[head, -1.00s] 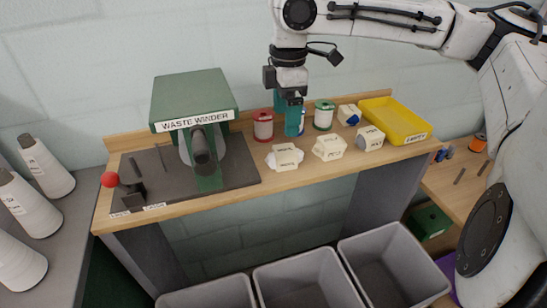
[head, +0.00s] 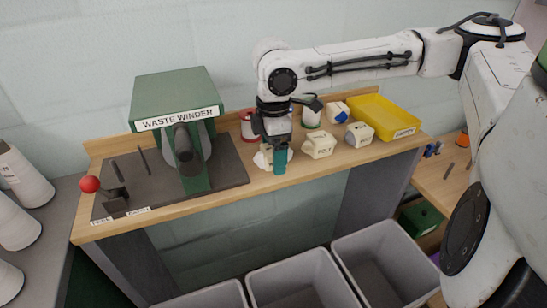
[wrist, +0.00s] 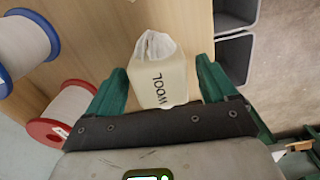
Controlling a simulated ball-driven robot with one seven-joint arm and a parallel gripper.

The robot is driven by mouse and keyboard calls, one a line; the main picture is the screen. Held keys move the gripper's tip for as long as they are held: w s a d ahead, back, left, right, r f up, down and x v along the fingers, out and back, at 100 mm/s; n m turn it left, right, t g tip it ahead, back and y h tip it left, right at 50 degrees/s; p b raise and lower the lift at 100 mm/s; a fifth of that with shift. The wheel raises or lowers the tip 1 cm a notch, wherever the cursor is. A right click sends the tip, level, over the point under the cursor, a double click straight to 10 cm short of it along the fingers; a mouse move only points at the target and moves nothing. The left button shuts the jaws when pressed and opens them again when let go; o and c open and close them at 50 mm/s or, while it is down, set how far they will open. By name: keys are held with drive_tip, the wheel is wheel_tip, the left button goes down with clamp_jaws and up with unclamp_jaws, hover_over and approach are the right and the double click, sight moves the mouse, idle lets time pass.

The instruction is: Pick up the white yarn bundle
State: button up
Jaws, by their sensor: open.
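A white yarn bundle (wrist: 158,45) with a cream band marked WOOL lies between the two teal fingers of my gripper (wrist: 160,70) in the wrist view. The fingers stand apart on either side of it, with a gap showing on the left. In the head view the same bundle (head: 262,159) is on the wooden bench, mostly hidden behind my gripper (head: 276,162). The jaws are open and point down at the bench. I cannot tell whether a finger touches the bundle.
Other banded bundles (head: 318,146) sit just to the right. A yellow tray (head: 385,117) is behind them. The green waste winder (head: 176,95) is at left. Grey bins (head: 308,280) stand below the bench front.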

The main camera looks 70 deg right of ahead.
drive_tip(key=shift+c, duration=0.5)
drive_tip(key=c, duration=1)
